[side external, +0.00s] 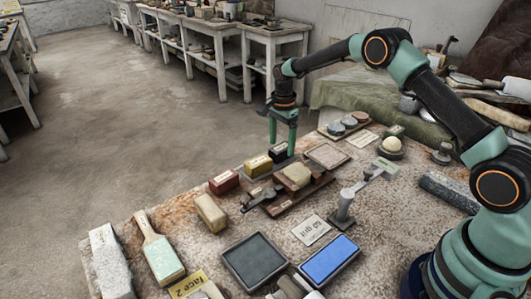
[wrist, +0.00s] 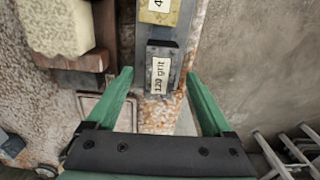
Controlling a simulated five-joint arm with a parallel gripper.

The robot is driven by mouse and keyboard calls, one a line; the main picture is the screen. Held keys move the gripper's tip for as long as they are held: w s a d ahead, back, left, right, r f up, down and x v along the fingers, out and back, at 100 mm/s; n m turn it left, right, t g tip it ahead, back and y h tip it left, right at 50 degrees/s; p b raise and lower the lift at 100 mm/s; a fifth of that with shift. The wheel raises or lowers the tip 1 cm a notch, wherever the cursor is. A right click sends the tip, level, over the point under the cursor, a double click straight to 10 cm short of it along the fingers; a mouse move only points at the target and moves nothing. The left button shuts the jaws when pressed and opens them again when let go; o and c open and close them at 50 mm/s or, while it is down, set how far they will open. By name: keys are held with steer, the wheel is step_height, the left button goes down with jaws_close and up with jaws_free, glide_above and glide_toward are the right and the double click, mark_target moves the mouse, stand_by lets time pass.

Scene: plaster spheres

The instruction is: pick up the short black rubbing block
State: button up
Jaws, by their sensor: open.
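The short black rubbing block (side external: 279,153) is at the far edge of the stone table, at the end of a row of coloured blocks. In the wrist view the dark block (wrist: 158,54) has a white label reading "120 grit". My gripper (side external: 282,147) is open and empty, pointing down at the block. In the wrist view my gripper (wrist: 159,74) has one green finger on each side of the block's line, with a gap on both sides. The fingers hide part of the block in the side view; I cannot tell the exact height gap.
A yellow block (side external: 257,166) stands close beside the black one, then a dark red block (side external: 223,182). A wooden stand with a pale stone (side external: 297,174) lies in front. A flat pale tile (side external: 327,155) is to the right. Bare floor lies beyond the table edge.

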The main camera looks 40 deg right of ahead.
mark_target(281, 147)
step_height(281, 147, down, 2)
steer(key=shift+f, duration=0.1)
jaws_close()
stand_by(0.4)
step_height(281, 147, up, 20)
stand_by(0.5)
